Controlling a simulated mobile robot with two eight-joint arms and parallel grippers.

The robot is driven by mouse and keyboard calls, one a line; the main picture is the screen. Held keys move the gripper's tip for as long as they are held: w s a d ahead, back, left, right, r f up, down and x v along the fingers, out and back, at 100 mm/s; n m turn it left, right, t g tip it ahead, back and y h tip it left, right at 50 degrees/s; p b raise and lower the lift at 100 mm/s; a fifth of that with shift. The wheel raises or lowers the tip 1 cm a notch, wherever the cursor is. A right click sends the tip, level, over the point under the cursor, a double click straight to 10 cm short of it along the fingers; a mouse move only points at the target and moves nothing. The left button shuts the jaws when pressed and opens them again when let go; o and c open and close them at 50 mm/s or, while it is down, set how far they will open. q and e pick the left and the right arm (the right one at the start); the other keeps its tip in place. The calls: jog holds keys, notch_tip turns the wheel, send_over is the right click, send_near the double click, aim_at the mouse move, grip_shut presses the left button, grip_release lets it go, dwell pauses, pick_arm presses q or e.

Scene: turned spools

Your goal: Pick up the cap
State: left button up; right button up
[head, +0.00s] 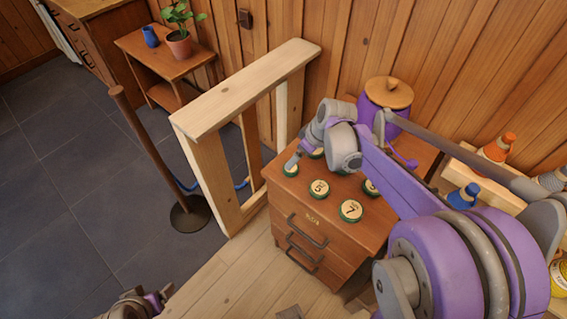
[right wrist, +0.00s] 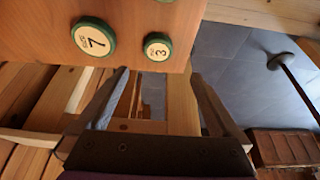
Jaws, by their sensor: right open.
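Several round, cream-topped, green-rimmed numbered discs lie on a small wooden drawer cabinet (head: 283,203). They may be the caps, but I cannot tell which is meant. The head view shows the 5 disc (head: 319,189), the 7 disc (head: 350,210) and a disc (head: 290,170) by my right gripper (head: 292,161). In the right wrist view, the 7 disc (right wrist: 94,37) is left and the 3 disc (right wrist: 158,46) is ahead, between the finger lines. My right gripper (right wrist: 160,76) is open and empty. My left gripper (head: 145,302) is barely visible at the bottom edge; its jaws are unclear.
A pale wooden frame (head: 243,88) stands left of the cabinet, near a post on a round base (head: 190,215). A purple pot with a wooden lid (head: 388,93) stands at the back. A rack with spools (head: 498,147) is at right. Floor tiles at left are clear.

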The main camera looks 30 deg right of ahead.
aim_at(296, 172)
jog(key=x, duration=0.3)
jog(key=shift+f, duration=0.35)
jog(key=x, duration=0.5)
jog(key=shift+w+d+f+b, duration=0.15)
jog(key=shift+d+f+b, duration=0.05)
jog(key=shift+f+b, duration=0.15)
jog(key=shift+c, duration=0.2)
jog(key=shift+r, duration=0.1)
jog(key=c, duration=1.3)
